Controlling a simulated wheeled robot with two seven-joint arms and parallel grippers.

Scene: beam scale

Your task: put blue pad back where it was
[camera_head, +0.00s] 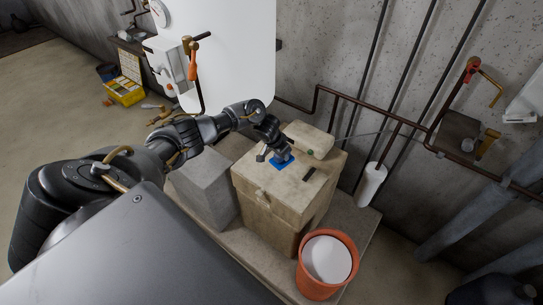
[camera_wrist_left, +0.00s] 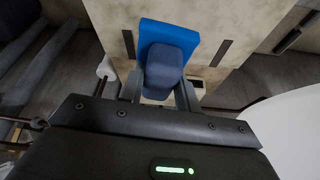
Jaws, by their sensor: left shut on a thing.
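The blue pad (camera_head: 282,162) is at the top of a beige box (camera_head: 262,180), between dark strips. In the left wrist view the pad (camera_wrist_left: 168,33) shows as a bright blue slab with a darker blue-grey block (camera_wrist_left: 164,72) on it. My left gripper (camera_head: 270,150) is over the box top, with its fingers on either side of that block. In the wrist view the gripper (camera_wrist_left: 160,92) is shut on the block of the pad. I cannot tell whether the pad touches the box top. My right gripper is not in view.
A beige case (camera_head: 309,139) lies at the back of the box top. One dark strip (camera_head: 309,174) lies right of the pad. A grey block (camera_head: 203,186) stands left of the box. An orange bucket (camera_head: 324,282) stands in front, and a white cylinder (camera_head: 372,184) at right.

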